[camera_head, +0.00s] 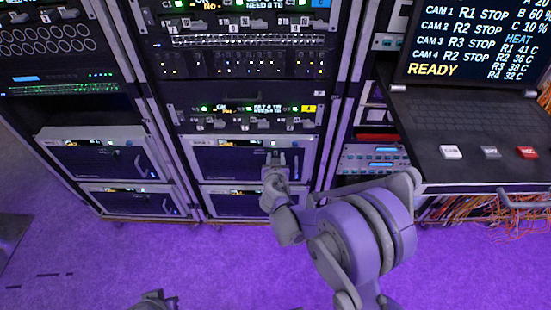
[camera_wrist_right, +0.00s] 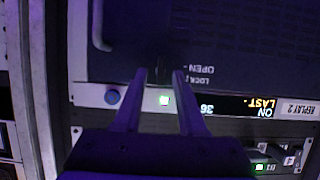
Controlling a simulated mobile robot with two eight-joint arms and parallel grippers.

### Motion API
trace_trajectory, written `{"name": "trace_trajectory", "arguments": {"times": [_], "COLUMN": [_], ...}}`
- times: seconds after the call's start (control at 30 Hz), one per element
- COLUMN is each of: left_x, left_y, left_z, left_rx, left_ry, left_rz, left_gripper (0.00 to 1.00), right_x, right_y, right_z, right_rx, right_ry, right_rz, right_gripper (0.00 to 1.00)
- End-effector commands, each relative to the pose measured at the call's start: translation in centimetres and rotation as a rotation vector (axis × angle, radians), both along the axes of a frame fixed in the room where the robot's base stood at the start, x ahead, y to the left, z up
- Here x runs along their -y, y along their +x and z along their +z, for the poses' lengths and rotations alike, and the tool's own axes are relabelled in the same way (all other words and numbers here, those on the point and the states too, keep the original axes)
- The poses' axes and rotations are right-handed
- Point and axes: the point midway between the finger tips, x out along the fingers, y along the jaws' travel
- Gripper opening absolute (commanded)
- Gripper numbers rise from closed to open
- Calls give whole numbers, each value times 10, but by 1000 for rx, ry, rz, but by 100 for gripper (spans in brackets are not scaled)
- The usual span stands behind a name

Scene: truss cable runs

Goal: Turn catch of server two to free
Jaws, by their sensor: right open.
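The server labelled REPLAY 2 (camera_wrist_right: 240,75) fills the wrist view, which shows its lettering upside down. Its dark front also shows in the head view (camera_head: 225,162), in the middle rack. Words reading LOCK and OPEN are printed on its front. A dark shape that may be the catch (camera_wrist_right: 165,45) lies just beyond my fingertips, too dim to tell its turn. My right gripper (camera_wrist_right: 159,75) is open, its fingers apart at the server's face; it also shows in the head view (camera_head: 284,158). A grey part at the bottom edge may be my left gripper (camera_head: 155,300).
Another server (camera_head: 235,203) sits below, and similar units (camera_head: 105,160) fill the left rack. A console (camera_head: 465,120) with a screen and coloured buttons stands at the right, with orange cables under it. The purple floor (camera_head: 150,255) in front is clear.

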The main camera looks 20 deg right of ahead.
Motion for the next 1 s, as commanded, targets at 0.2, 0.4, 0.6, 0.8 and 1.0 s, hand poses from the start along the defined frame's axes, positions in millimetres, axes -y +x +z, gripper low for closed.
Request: {"name": "trace_trajectory", "arguments": {"times": [0.2, 0.4, 0.6, 0.8, 1.0], "left_x": [0, 0, 0, 0, 0], "left_y": [0, 0, 0, 0, 0], "left_z": [0, 0, 0, 0, 2], "left_rx": [0, 0, 0, 0, 1], "left_ry": [0, 0, 0, 0, 0], "left_rz": [0, 0, 0, 0, 0], "left_gripper": [0, 0, 0, 0, 0], "right_x": [0, 0, 0, 0, -2], "right_y": [0, 0, 0, 0, 0], "right_z": [0, 0, 0, 0, 0], "right_rx": [0, 0, 0, -1, -15], "right_ry": [0, 0, 0, -5, -52], "right_rz": [0, 0, 0, 1, 1], "right_gripper": [37, 1, 0, 0, 0]}}
